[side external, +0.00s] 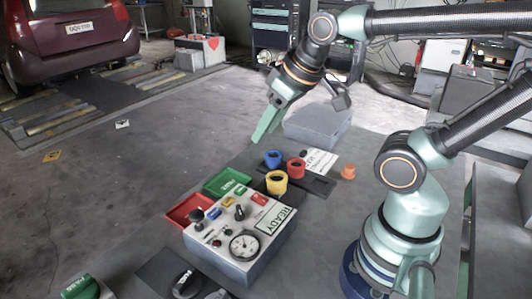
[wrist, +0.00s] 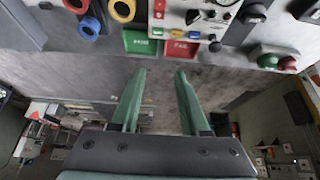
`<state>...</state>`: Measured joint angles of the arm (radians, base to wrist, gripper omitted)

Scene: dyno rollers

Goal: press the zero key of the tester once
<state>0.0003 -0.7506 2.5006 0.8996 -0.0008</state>
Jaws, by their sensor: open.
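The tester (side external: 262,257) is a grey box with a pale top on the bench, with a READY display (side external: 276,222), a round dial gauge (side external: 244,245), black knobs and several small coloured keys (side external: 228,201). The key lettering is too small to read, so I cannot tell which key is zero. My gripper (side external: 263,138) is open and empty, high above and behind the tester, touching nothing. In the wrist view my gripper's two green fingers (wrist: 160,74) are spread apart. The tester (wrist: 196,19) shows there only partly, at the top edge.
A green tray (side external: 227,183) and a red tray (side external: 190,210) lie beside the tester. Blue, red and yellow ring-shaped pieces (side external: 277,183) stand behind it. A grey box (side external: 318,127) is farther back. A green button (side external: 80,288) and a black knob (side external: 187,285) are in front.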

